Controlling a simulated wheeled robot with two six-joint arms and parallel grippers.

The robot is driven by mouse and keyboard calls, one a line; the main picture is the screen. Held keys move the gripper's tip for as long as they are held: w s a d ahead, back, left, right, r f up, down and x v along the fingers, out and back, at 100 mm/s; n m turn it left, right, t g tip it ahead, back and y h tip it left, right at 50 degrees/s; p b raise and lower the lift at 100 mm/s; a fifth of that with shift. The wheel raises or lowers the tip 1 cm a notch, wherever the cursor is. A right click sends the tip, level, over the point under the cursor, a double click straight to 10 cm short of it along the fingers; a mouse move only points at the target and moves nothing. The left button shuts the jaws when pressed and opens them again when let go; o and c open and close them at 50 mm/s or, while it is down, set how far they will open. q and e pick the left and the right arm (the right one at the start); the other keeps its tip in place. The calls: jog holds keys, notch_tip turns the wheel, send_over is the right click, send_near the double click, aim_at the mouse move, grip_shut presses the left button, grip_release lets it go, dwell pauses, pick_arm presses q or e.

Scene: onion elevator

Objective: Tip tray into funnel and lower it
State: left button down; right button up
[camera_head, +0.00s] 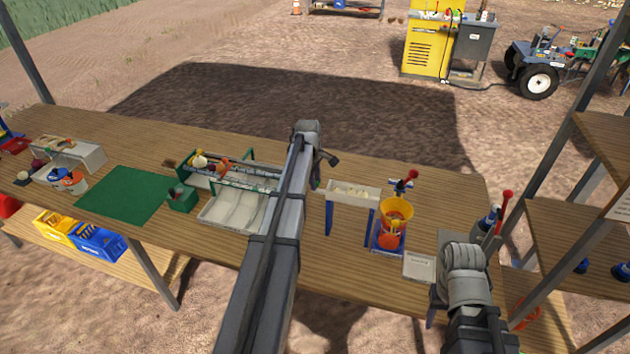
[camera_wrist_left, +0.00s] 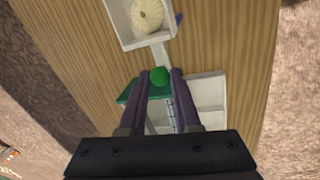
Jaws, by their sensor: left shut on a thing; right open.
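My left gripper (camera_wrist_left: 160,88) is shut on a small green knob (camera_wrist_left: 159,75). In the head view the left arm reaches over the table's middle, and its own links hide most of the gripper (camera_head: 322,162). A white tray (camera_wrist_left: 117,22) with a pale onion (camera_wrist_left: 147,14) lies just beyond the fingers. In the head view a pale tray (camera_head: 352,202) with whitish contents stands level on blue legs, right of the left gripper. An orange-yellow funnel-like container (camera_head: 396,209) stands beside it. My right gripper (camera_head: 459,243) is at the table's right end, its fingers hardly visible; it appears empty.
A green-framed rack with pale trays (camera_head: 232,214) stands left of my left arm. A green mat (camera_head: 122,195) and a green box (camera_head: 181,198) lie further left. A small grey tray (camera_head: 419,267) sits near the front edge. Red-topped handles (camera_head: 506,194) stand by the right gripper.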

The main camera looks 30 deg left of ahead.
pick_arm(q)
jog(key=shift+r, duration=0.1)
dwell(0.4)
jog(key=shift+d+r+y+p, duration=0.2)
jog(key=shift+r+y+p, duration=0.1)
jog(key=shift+r+p, duration=0.3)
jog(key=shift+d+r+y+p, duration=0.2)
jog(key=shift+r+y+p, duration=0.1)
jog(key=shift+r+p, duration=0.25)
jog(key=w+d+r+g+y+p, duration=0.1)
jog(key=d+r+y+p, duration=0.3)
jog(key=r, duration=0.3)
jog(key=shift+w+d+m+y+p, duration=0.2)
jog(key=shift+d+m+y+p, duration=0.15)
jog(key=shift+d+y, duration=0.2)
jog(key=shift+r, duration=0.2)
jog(key=shift+d, duration=0.1)
jog(key=c, duration=0.6)
grip_release()
jog(key=shift+c, duration=0.2)
jog(key=shift+r, duration=0.1)
